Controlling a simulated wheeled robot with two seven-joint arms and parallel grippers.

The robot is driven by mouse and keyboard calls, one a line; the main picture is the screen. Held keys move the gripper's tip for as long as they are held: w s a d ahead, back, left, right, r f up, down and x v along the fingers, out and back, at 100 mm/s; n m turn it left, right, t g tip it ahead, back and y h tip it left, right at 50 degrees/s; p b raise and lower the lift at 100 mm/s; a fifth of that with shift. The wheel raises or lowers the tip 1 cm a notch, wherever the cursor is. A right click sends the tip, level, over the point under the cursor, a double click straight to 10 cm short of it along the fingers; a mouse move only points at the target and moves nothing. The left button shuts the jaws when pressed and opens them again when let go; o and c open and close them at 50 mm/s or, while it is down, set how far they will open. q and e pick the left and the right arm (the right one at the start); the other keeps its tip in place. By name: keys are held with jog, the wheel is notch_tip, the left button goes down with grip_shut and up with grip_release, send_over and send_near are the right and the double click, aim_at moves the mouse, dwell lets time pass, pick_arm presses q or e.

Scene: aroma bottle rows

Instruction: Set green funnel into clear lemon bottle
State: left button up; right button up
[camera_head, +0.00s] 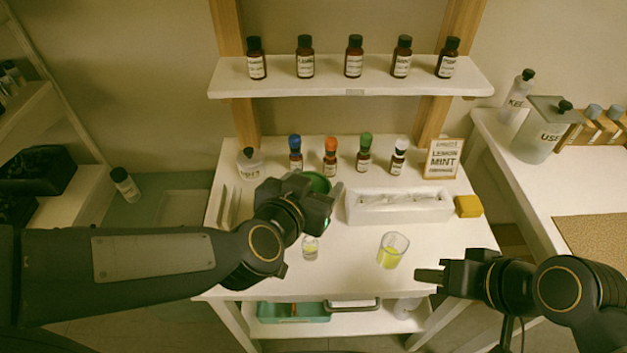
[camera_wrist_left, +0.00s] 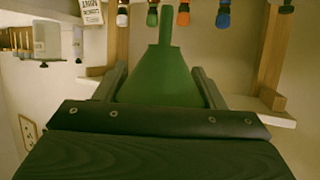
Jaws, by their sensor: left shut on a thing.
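My left gripper (camera_head: 322,196) is shut on the green funnel (camera_head: 318,182), above the table's left middle. In the left wrist view, the funnel (camera_wrist_left: 160,75) sits between the two fingers of the gripper (camera_wrist_left: 158,82), its narrow spout pointing to the top of the picture. A small clear bottle (camera_head: 310,248) with a pale label and a little yellow stands on the table, just below the left gripper in the head view. The funnel is apart from it. My right gripper (camera_head: 430,275) is at the table's right front; its finger gap cannot be made out.
A clear beaker (camera_head: 391,251) of yellow liquid stands right of the bottle. Behind are a white tray (camera_head: 400,212), a yellow block (camera_head: 468,206), a sign (camera_head: 443,158) and several brown bottles with coloured caps. A shelf (camera_head: 350,88) holds more brown bottles.

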pick_arm(q)
notch_tip(320, 180, down, 6)
jog(key=b, duration=0.4)
jog(key=shift+r+b, duration=0.1)
jog(key=shift+b, duration=0.25)
jog(key=shift+p, duration=0.5)
dwell(1.5)
jog(key=shift+f+b, duration=2.15)
jog(key=shift+f, duration=0.35)
jog(key=o, duration=1)
jog(key=shift+o, duration=0.2)
jog(key=shift+r, duration=0.1)
